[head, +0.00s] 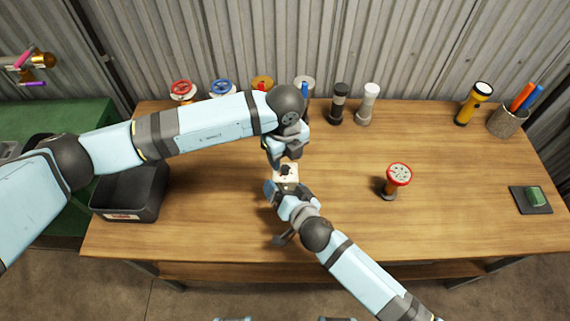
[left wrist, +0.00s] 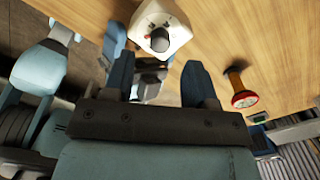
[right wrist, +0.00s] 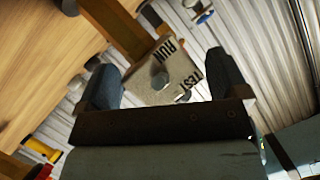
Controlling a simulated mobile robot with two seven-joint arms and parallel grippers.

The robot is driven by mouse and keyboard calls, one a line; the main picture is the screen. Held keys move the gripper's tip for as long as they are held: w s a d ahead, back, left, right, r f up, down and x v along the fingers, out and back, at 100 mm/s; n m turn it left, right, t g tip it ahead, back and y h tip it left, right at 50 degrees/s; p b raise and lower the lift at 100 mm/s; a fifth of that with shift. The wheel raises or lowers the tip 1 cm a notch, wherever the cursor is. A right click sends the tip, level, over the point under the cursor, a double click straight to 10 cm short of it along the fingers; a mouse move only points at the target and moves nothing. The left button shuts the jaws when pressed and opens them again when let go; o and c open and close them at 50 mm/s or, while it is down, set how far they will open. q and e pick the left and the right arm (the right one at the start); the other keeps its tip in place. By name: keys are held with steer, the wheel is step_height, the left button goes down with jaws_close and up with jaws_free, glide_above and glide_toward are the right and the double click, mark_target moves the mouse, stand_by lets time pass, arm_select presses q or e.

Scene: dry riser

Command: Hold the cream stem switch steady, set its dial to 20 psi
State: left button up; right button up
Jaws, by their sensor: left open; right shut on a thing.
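The cream stem switch (head: 287,173) is a small block near the middle of the table. My right gripper (head: 284,190) is shut on it from the front. In the right wrist view the switch (right wrist: 176,72) sits between the fingers, with RUN and TEST lettering and a grey knob. In the left wrist view the switch's face shows a dark round dial (left wrist: 159,41) with a red mark; its numbers are too small to read. My left gripper (head: 284,157) is open and empty, just behind and above the switch. Its spread fingers (left wrist: 158,78) point towards the dial, apart from it.
Valves with red and blue wheels (head: 222,88) and dark and white cylinders (head: 368,104) line the back. A black bin (head: 130,195) is at the left, a pen cup (head: 506,121) at the right. The front right is clear.

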mark_target(285, 167)
arm_select(q)
steer(key=shift+f, duration=2.25)
steer(key=shift+c, duration=0.2)
steer(key=c, duration=0.9)
